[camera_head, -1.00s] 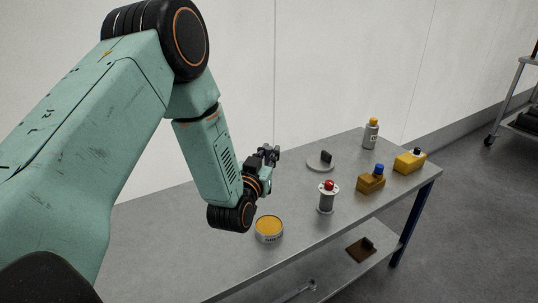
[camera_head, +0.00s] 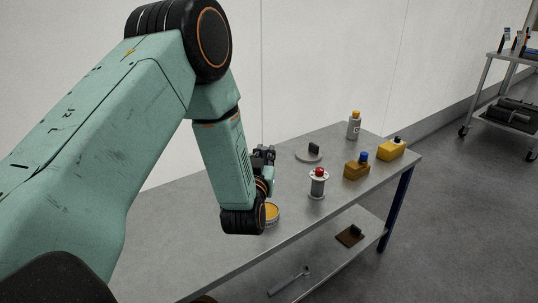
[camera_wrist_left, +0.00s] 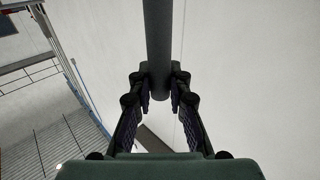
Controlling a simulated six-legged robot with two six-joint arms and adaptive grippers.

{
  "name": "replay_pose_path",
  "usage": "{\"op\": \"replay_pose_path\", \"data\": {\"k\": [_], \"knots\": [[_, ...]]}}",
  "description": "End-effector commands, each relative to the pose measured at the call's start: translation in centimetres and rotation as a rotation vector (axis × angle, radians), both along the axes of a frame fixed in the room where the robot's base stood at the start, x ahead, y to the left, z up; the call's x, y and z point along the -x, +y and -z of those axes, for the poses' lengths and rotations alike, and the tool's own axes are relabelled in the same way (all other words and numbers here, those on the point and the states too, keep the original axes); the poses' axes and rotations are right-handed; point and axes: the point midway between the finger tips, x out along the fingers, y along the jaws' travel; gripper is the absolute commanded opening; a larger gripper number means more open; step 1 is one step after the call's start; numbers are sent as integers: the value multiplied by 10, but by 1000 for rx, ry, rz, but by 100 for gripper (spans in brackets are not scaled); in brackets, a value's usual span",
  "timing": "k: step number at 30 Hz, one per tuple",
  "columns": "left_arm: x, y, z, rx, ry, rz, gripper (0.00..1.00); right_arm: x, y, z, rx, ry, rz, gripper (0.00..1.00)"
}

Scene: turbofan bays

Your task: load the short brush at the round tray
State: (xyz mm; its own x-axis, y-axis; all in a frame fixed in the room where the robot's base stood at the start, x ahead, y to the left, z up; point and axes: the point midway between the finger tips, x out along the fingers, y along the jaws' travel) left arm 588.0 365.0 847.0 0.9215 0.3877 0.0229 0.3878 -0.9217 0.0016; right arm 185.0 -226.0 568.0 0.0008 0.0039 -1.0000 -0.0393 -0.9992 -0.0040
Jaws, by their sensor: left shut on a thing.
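My left gripper (camera_head: 263,156) is above the steel table in the head view. In the left wrist view the gripper (camera_wrist_left: 160,88) is shut on a dark grey round rod (camera_wrist_left: 158,40), which I take as the short brush's handle; no bristles show. A shallow round tin (camera_head: 272,212) with orange-yellow contents stands on the table, partly hidden behind my left wrist. A pale round dish (camera_head: 299,154) with a small dark block (camera_head: 314,148) on it lies farther back. I cannot tell which one is the round tray. My right gripper is not in view.
A red-topped spool (camera_head: 318,186), a brown container with blue cap (camera_head: 356,169), a yellow container (camera_head: 391,150) and a grey bottle (camera_head: 354,127) stand on the table (camera_head: 190,235). Its near left part is bare. A cart (camera_head: 489,75) stands far right.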

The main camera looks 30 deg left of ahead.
Motion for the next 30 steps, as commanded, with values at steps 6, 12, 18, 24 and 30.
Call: {"op": "replay_pose_path", "data": {"k": [6, 12, 18, 24, 30], "knots": [[-1, 0, 13, 1, -1, 0, 0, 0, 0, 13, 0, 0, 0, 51], [-1, -1, 34, 0, 0, 2, 0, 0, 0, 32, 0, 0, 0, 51], [0, -2, 53, 0, -1, 4, 0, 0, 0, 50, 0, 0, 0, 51], [1, -3, 60, -1, -2, 5, 0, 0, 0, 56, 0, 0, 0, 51], [1, -3, 58, 0, -2, 5, 0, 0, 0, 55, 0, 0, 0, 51]]}}
